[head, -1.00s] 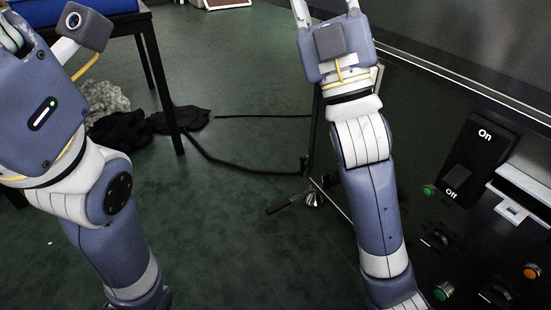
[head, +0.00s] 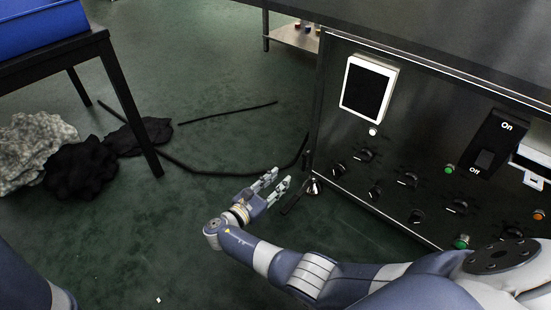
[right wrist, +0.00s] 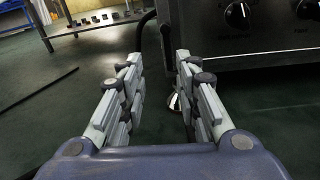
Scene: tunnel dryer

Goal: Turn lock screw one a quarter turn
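I cannot make out lock screw one for certain in either view. The dark machine panel (head: 335,120) carries several black knobs, and I cannot tell any lock screw among them. My right gripper (head: 279,179) is low over the floor, left of the panel's lower left corner. Its fingers are apart with nothing between them, as the right wrist view (right wrist: 158,62) also shows. My left gripper is out of view.
The panel has a white-framed dark screen (head: 369,89), an On/Off switch (head: 484,159) and a green button (head: 461,242). Black cable (head: 228,113) lies on otherwise open green floor.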

